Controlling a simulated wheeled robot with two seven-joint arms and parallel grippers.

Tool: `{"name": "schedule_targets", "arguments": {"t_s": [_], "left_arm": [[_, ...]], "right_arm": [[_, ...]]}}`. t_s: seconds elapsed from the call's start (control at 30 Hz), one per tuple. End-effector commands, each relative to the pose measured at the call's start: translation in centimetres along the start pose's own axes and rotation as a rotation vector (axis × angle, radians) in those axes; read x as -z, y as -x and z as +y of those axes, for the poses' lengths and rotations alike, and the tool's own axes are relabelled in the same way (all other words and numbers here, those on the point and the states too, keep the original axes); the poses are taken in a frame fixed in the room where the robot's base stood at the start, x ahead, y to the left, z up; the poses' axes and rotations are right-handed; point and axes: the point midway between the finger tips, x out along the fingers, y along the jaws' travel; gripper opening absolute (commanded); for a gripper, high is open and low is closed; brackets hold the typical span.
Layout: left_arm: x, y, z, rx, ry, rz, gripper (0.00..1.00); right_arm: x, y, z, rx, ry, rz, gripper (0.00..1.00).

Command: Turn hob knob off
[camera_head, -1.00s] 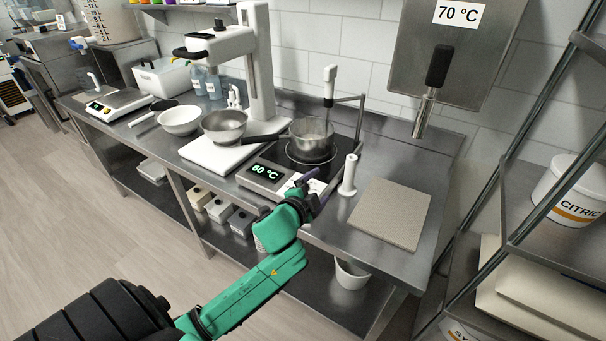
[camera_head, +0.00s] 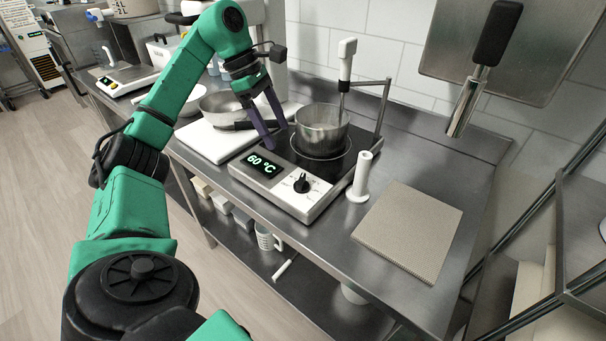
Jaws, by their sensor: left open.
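The hob (camera_head: 323,201) stands on the steel bench, with a lit display (camera_head: 262,164) reading 60 °C on its front panel. Its black knob (camera_head: 301,184) sits on the white panel right of the display and is uncovered. A steel pot (camera_head: 321,133) stands on the hob's black top. My left gripper (camera_head: 275,135) points down left of the pot, above the hob's left side and apart from the knob. My right gripper is not in view.
A probe on a stand (camera_head: 345,62) reaches into the pot. A white upright handle-like holder (camera_head: 361,178) stands right of the hob. A beige board (camera_head: 409,229) lies further right. A grey bowl (camera_head: 222,107) stands behind my left arm.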

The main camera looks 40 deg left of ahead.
Motion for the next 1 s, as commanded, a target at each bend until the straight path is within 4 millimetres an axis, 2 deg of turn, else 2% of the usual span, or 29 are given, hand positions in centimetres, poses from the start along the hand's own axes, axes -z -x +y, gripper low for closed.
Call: {"name": "schedule_targets", "arguments": {"t_s": [0.03,0.07,0.2,0.4,0.5,0.63,0.87,1.0], "left_arm": [[0.2,-1.6,-0.1,0.006,-0.002,0.001,0.88],[0.2,-2.3,-0.1,0.006,-0.003,0.001,0.88],[0.1,-5.9,-0.1,0.008,-0.001,0.002,0.88],[-0.1,-10.8,-0.1,0.006,-0.001,-0.001,0.88],[-0.2,-12.4,-0.1,0.005,-0.002,-0.003,0.88],[-0.2,-13.5,-0.1,0.003,-0.002,-0.003,0.88],[-0.2,-13.6,0.0,0.001,-0.002,-0.004,0.88],[-0.2,-13.6,0.0,0.001,-0.002,-0.004,0.34]], "right_arm": [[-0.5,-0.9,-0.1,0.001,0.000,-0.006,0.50],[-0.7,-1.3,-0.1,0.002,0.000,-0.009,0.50],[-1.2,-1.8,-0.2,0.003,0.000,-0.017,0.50],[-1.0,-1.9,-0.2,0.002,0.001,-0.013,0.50],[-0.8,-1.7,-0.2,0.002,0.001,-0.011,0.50],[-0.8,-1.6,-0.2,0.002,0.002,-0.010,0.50],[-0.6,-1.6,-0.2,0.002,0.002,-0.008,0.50],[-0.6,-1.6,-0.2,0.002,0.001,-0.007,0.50]]}}
